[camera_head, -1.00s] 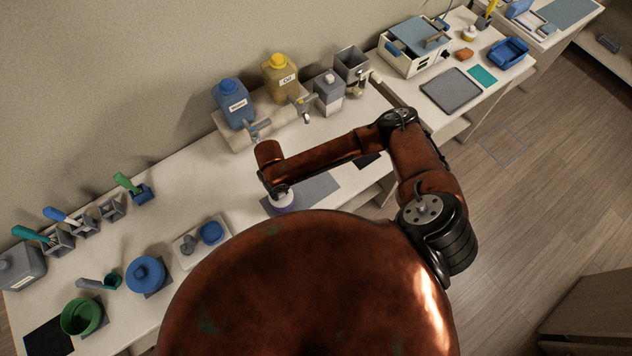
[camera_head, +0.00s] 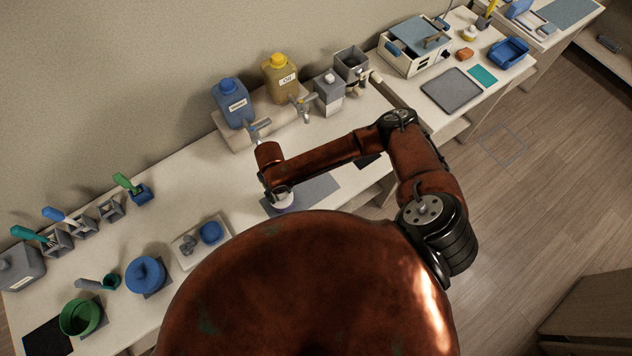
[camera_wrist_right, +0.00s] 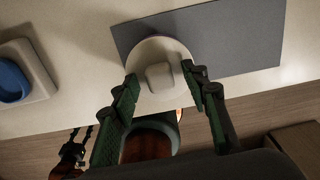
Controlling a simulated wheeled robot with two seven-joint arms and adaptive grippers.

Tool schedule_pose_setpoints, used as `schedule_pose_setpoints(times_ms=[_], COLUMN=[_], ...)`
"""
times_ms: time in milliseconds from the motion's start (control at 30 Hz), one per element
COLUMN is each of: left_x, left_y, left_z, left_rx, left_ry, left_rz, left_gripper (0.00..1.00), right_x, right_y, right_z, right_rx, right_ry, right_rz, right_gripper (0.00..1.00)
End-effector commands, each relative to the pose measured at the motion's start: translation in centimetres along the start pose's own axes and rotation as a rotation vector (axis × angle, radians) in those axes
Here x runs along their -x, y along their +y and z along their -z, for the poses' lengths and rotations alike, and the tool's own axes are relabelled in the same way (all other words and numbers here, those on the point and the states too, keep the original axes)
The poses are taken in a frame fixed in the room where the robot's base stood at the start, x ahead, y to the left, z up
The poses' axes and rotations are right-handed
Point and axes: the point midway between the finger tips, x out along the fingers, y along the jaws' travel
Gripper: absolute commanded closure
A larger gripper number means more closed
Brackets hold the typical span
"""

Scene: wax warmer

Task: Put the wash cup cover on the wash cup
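A white round lid-like piece with a square knob (camera_wrist_right: 160,75), which looks like the wash cup cover, lies over the grey mat (camera_wrist_right: 245,35) in the right wrist view. I cannot tell whether a cup is under it. My right gripper (camera_wrist_right: 162,82) is open, one finger on each side of the knob, with gaps between. In the head view the white piece (camera_head: 284,202) shows just below my right gripper (camera_head: 281,190), whose fingers are mostly hidden. My left gripper (camera_wrist_right: 80,132) appears small at the lower left of the wrist view, its two prongs apart.
Behind the arm stand a blue bottle (camera_head: 232,103), a yellow bottle (camera_head: 281,77) and a grey container (camera_head: 329,94). A white tray (camera_head: 184,258) with a blue round piece (camera_head: 210,232), a blue pot (camera_head: 146,274) and a green bowl (camera_head: 81,317) are to the left.

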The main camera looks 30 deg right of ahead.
Motion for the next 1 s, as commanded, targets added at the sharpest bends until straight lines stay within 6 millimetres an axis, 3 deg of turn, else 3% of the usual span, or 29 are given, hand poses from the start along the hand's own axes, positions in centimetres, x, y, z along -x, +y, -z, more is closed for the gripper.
schedule_pose_setpoints(times_ms=[567, 1000], left_x=[0.0, 0.4], left_y=[0.0, 0.0], left_z=[0.0, 0.1], left_rx=[0.0, 0.0], left_ry=[0.0, 0.0], left_rz=[0.0, 0.0], left_gripper=[0.6, 0.6], right_x=[0.1, 1.7], right_y=[0.0, 0.0], right_z=[0.0, 0.0], right_rx=[0.0, 0.0], right_ry=[0.0, 0.0], right_rz=[0.0, 0.0], right_gripper=[0.57, 0.57])
